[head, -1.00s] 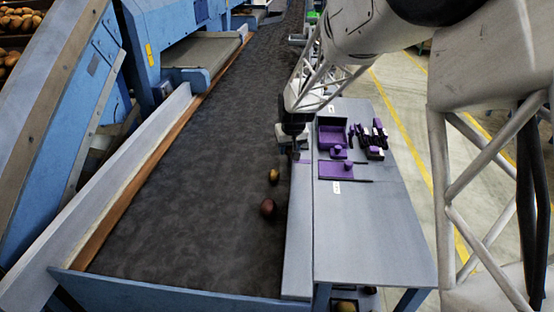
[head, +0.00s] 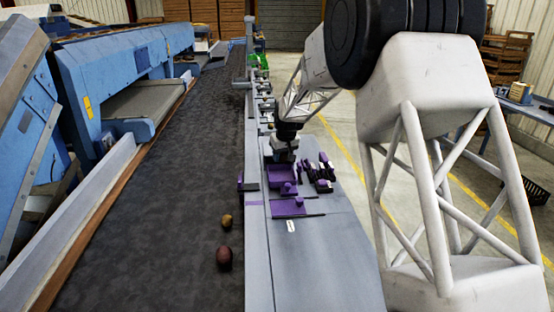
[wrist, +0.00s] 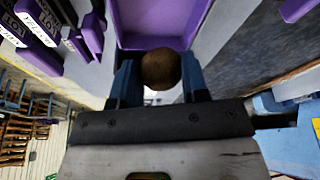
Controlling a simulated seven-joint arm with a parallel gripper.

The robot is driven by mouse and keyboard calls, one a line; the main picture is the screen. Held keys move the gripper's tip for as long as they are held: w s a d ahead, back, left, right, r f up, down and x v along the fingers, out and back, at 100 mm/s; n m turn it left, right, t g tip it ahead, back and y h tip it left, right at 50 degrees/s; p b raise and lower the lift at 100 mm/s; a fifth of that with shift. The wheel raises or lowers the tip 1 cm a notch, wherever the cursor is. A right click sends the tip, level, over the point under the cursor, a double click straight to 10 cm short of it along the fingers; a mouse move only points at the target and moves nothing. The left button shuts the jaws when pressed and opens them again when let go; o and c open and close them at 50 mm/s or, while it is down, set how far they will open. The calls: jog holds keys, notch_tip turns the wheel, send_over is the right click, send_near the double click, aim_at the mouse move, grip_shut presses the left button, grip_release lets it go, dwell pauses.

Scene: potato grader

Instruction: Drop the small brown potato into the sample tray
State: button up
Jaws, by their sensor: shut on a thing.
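The small brown potato (wrist: 161,69) is held between the two blue fingers of my gripper (wrist: 160,80) in the wrist view. In the head view my gripper (head: 284,157) is at the far end of the purple sample tray (head: 283,176), above the grey side table, and hides part of the tray. The potato cannot be made out in the head view. In the wrist view the open tray (wrist: 158,42) lies just beyond the fingertips, with its wall near the potato. I cannot tell how high the potato is above it.
A purple plate with a knob (head: 288,207) lies in front of the tray. Purple labelled pieces (head: 319,175) stand to its right. A yellowish potato (head: 227,221) and a reddish one (head: 223,257) lie on the dark belt (head: 150,230). The table's near part (head: 320,265) is clear.

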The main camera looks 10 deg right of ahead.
jog(key=shift+f, duration=0.15)
jog(key=shift+f, duration=2.85)
jog(key=o, duration=1.3)
jog(key=shift+r, duration=0.2)
jog(key=shift+r, duration=3.35)
